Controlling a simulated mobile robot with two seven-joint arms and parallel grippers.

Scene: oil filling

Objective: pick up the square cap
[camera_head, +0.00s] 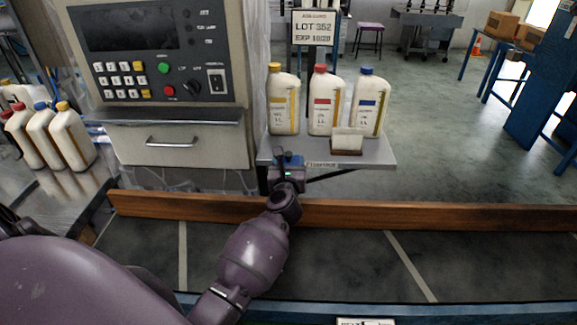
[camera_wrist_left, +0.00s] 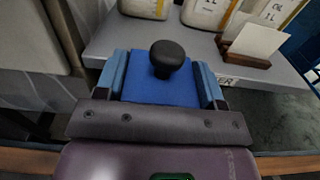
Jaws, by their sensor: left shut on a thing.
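The square cap (camera_wrist_left: 150,91) is a blue square piece with a round black knob on top. In the left wrist view it sits between the two blue fingers of my left gripper (camera_wrist_left: 160,76), which is shut on it. In the head view my left gripper (camera_head: 289,160) is at the front edge of the small grey shelf (camera_head: 377,155), and the cap there is small and hard to make out. I cannot tell whether the cap touches anything below it. My right gripper is not in view.
Three bottles with yellow (camera_head: 283,105), red (camera_head: 325,105) and blue (camera_head: 369,105) caps stand on the shelf, with a card holder (camera_head: 347,143) before them. A control panel (camera_head: 155,55) is at left. A wooden rail (camera_head: 430,214) crosses in front. Several bottles (camera_head: 70,138) stand far left.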

